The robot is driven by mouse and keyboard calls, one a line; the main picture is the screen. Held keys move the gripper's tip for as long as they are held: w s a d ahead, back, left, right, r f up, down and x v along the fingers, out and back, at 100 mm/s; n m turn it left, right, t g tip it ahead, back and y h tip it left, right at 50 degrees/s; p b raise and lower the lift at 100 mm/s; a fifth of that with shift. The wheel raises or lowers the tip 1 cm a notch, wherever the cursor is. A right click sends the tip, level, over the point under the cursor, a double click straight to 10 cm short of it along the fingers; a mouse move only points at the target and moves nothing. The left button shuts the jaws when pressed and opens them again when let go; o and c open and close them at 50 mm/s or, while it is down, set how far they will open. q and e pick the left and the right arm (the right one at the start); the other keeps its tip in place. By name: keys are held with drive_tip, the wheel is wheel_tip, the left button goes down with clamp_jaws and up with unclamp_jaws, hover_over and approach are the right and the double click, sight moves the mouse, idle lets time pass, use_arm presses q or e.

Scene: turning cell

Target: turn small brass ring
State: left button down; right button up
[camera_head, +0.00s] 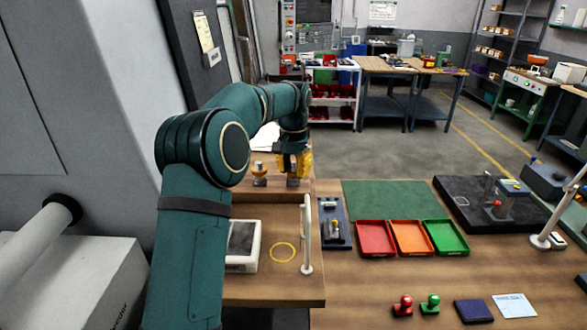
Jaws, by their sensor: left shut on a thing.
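My left arm comes in from the left, and its gripper (293,172) with yellow fingers points down over the far part of the wooden side table (275,290). It is shut on a small part (293,183) at the fingertips, mostly hidden by the fingers; I cannot tell whether this is the brass ring. A similar small brass-coloured piece (260,171) on a base stands just left of the gripper. A thin yellow circle (283,252) lies flat on the side table, apart from the gripper. My right gripper is not in view.
A white-framed device (243,244) and a white upright post (307,235) stand on the side table. The right bench carries red (375,252), orange (411,251) and green (446,250) trays, a green mat (390,199), a dark fixture (490,213) and red and green stamp-like pieces.

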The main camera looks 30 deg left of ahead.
sight(293, 162)
use_arm(q)
drive_tip(key=shift+m, duration=0.4)
drive_tip(key=c, duration=0.6)
unclamp_jaws()
drive_tip(key=shift+o, duration=0.2)
wheel_tip(293, 162, up, 12)
idle(0.5)
